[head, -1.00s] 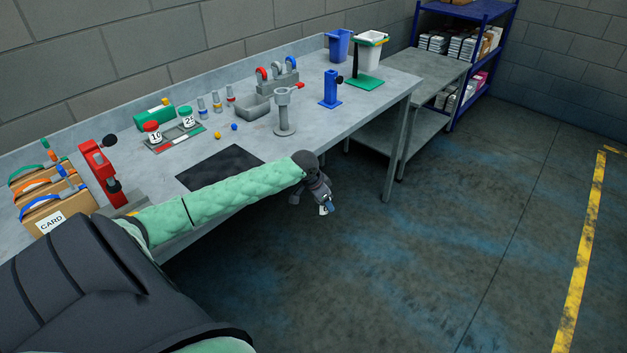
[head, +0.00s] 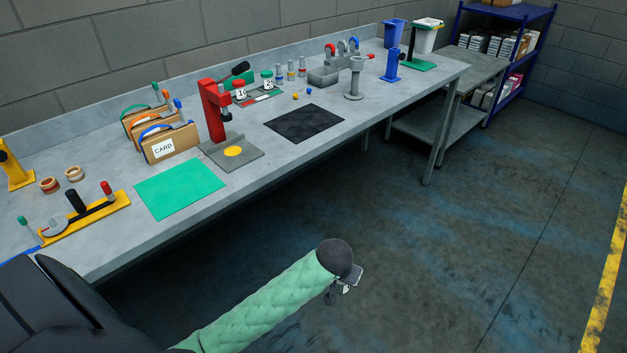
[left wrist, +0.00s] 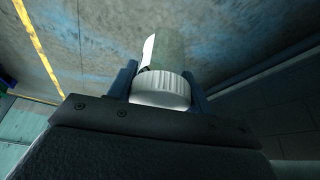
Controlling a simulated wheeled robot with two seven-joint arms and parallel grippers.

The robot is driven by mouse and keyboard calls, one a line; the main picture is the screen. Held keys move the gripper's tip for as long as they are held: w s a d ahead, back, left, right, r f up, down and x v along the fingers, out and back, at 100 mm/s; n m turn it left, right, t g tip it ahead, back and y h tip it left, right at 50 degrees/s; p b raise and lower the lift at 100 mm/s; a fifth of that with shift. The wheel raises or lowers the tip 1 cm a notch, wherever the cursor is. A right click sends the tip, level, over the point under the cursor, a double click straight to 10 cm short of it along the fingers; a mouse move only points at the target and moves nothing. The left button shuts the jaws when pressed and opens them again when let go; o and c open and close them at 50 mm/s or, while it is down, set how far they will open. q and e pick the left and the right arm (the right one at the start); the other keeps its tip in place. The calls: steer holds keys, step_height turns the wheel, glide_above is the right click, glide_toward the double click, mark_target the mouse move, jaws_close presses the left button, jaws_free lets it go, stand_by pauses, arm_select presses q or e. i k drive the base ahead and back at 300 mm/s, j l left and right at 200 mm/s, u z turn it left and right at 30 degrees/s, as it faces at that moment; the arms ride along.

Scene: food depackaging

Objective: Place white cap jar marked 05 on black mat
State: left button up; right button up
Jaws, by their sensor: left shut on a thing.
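A jar with a ribbed white cap (left wrist: 162,90) is held between the two fingers of my left gripper (left wrist: 161,73) in the left wrist view. No number on it can be read. In the head view my left gripper (head: 346,281) is over the floor, out in front of the bench, and a small white part of what it holds shows. The black mat (head: 304,123) lies bare on the bench near its front edge, well up and to the left of the gripper. My right gripper is not in view.
On the bench (head: 250,190), a red press (head: 214,110) stands left of the mat, and a grey stand (head: 355,78) stands right of it. Red and green capped jars (head: 252,85) stand behind. A green mat (head: 180,188) and card boxes (head: 168,145) are farther left.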

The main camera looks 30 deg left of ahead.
mark_target(299, 123)
steer(key=i+u, duration=0.1)
steer(key=u, duration=0.35)
steer(key=l+u, duration=0.1)
steer(key=u, duration=0.35)
steer(key=i+l+u, duration=0.1)
steer(key=u, duration=0.35)
steer(key=i+l+u, duration=0.25)
steer(key=l, duration=0.25)
steer(key=i+l+u, duration=0.1)
steer(key=l+u, duration=0.2)
steer(key=l, duration=0.25)
steer(key=i+l+u, duration=0.1)
steer(key=l+u, duration=0.15)
steer(key=l, duration=0.3)
steer(key=l+u, duration=0.3)
steer(key=l, duration=0.3)
